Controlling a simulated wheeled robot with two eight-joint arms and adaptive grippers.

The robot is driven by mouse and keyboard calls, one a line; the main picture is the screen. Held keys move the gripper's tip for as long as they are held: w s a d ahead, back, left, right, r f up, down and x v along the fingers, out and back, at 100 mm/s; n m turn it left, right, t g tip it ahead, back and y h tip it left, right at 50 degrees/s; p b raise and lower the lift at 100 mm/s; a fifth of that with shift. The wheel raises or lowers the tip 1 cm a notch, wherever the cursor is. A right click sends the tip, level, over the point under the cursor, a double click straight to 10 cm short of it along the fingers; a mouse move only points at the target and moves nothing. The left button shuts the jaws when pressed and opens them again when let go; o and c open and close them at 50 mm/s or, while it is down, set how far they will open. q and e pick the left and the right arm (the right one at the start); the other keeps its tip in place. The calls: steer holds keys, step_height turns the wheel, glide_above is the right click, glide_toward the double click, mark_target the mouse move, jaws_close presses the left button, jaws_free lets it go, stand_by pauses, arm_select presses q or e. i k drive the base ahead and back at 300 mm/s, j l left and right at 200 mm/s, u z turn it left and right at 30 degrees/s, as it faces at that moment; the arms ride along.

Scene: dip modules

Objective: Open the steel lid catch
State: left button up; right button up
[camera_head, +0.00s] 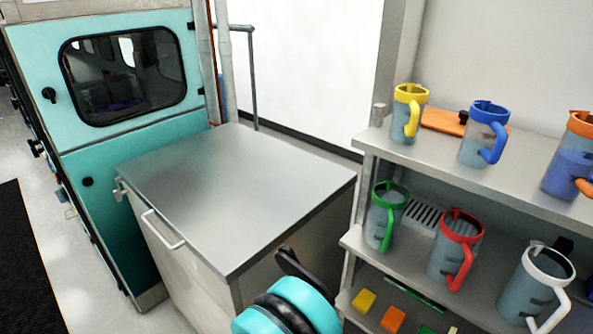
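A steel chest with a flat lid (235,185) stands in the middle of the view, and its lid lies shut. A light bar handle (162,230) is on its front left face. A small metal fitting that looks like the catch (120,189) sits at the far left corner, just under the lid's edge. It is too small to tell its exact state. A teal and black part of one of my arms shows at the bottom centre, in front of the chest's near right corner. Neither gripper's fingers can be made out.
A teal cabinet (120,165) with a dark window stands behind and left of the chest. A steel shelf (440,155) on the right holds several jugs with coloured rims and small coloured blocks. A black mat (25,265) lies on the left floor. The lid's top is clear.

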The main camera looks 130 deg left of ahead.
mark_target(117, 193)
steer(key=i+l+u, duration=0.1)
steer(key=u, duration=0.4)
steer(key=l+u, duration=0.3)
steer(key=u, duration=0.15)
steer(key=l+u, duration=0.2)
steer(key=u, duration=4.35)
steer(key=i+j+u, duration=0.1)
steer(key=i+j, duration=0.2)
steer(key=i, duration=0.2)
steer(key=i+j+u, duration=0.1)
steer(key=i+j, duration=0.15)
steer(key=i, duration=0.25)
steer(key=i+j, duration=0.25)
steer(key=i, duration=0.3)
steer(key=i+j+u, duration=0.15)
steer(key=i, duration=0.35)
